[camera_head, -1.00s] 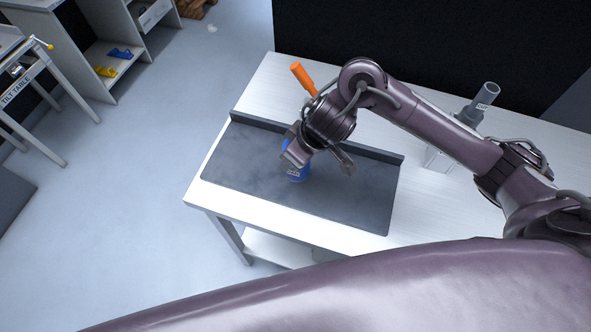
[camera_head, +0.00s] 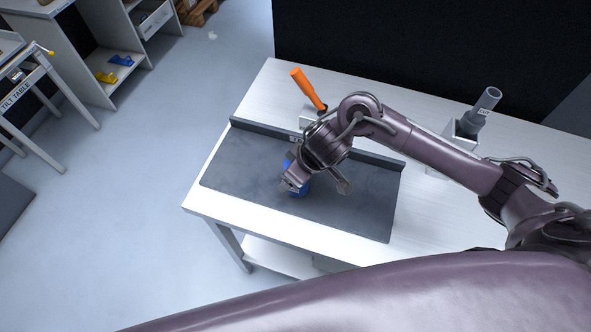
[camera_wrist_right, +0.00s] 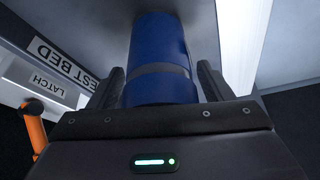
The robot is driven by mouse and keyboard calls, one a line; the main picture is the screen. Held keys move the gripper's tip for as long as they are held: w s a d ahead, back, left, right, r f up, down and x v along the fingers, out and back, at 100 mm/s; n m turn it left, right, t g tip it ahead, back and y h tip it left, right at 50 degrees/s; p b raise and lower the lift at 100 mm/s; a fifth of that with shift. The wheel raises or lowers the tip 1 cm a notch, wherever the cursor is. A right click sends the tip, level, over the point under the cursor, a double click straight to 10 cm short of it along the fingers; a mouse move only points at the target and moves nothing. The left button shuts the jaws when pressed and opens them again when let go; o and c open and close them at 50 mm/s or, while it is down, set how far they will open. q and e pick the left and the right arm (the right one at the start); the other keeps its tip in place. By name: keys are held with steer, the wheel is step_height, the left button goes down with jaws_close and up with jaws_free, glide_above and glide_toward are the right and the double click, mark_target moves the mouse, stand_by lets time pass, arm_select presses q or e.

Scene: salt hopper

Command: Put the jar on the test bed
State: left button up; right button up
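The blue jar (camera_head: 300,190) is over the dark grey test bed (camera_head: 350,212), near its middle; I cannot tell whether its base touches the surface. My right gripper (camera_head: 318,183) comes down over the jar and partly hides it. In the right wrist view the jar (camera_wrist_right: 160,60) stands out between the two fingers, which lie close along both its sides. A grey band runs around the jar there. The gripper looks shut on it. My left gripper is not in view.
A raised lip (camera_head: 375,158) runs along the back of the test bed. Behind it stands an orange handle (camera_head: 308,88), with a LATCH label (camera_wrist_right: 48,83) in the wrist view. A grey tube (camera_head: 480,108) stands at the right. The white table (camera_head: 440,215) is clear at front right.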

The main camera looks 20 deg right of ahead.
steer(key=shift+r, duration=0.5)
steer(key=p+v, duration=0.3)
steer(key=v, duration=0.8)
steer(key=shift+s+d+r+p, duration=0.1)
steer(key=shift+s+p, duration=0.15)
steer(key=shift+p, duration=0.1)
